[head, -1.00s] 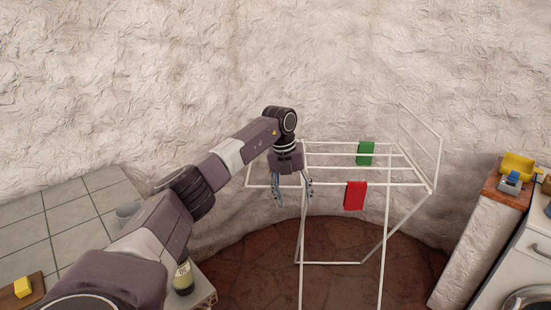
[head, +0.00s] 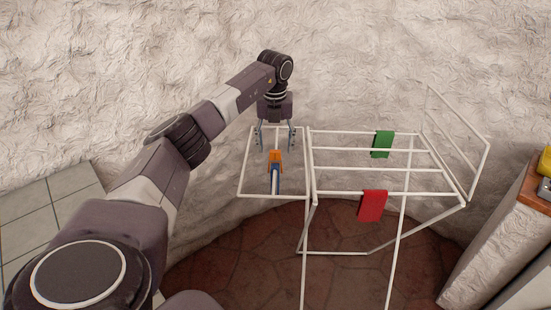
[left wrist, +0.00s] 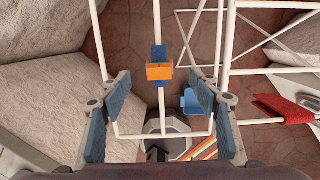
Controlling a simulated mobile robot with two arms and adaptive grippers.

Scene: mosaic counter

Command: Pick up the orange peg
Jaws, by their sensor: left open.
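The orange peg (head: 275,157) is clipped on the left wing of the white drying rack (head: 340,194). My left gripper (head: 276,148) is open and points down just above it, one finger on each side in the picture. In the left wrist view the orange peg (left wrist: 159,72) lies centred between the open fingers, a little beyond the tips of the gripper (left wrist: 160,90). No contact shows. My right gripper is out of view.
A green cloth (head: 382,143) and a red cloth (head: 372,205) hang on the rack's right part. Rack bars run close to the gripper. A rough wall stands behind. A wooden-topped ledge (head: 534,190) is at the right.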

